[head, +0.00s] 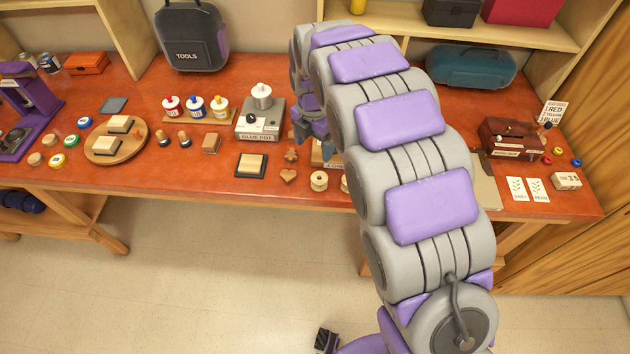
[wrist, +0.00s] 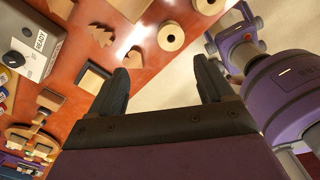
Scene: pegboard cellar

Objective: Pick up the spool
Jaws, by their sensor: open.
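A pale wooden spool (head: 319,181) lies near the front edge of the orange-red bench. It shows in the wrist view as a round disc with a centre hole (wrist: 171,29), ahead of my fingertips and apart from them. A second spool (head: 344,186) lies to its right, partly hidden by my arm; the wrist view cuts it off at the top edge (wrist: 209,5). My gripper (wrist: 162,72) is open and empty, with its two dark fingers spread.
A wooden heart (head: 288,176) and a small tree-shaped piece (wrist: 102,36) lie left of the spools. A block on a dark base (head: 251,165) and the glue pot unit (head: 260,122) stand further left. The floor (head: 230,270) in front of the bench is clear.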

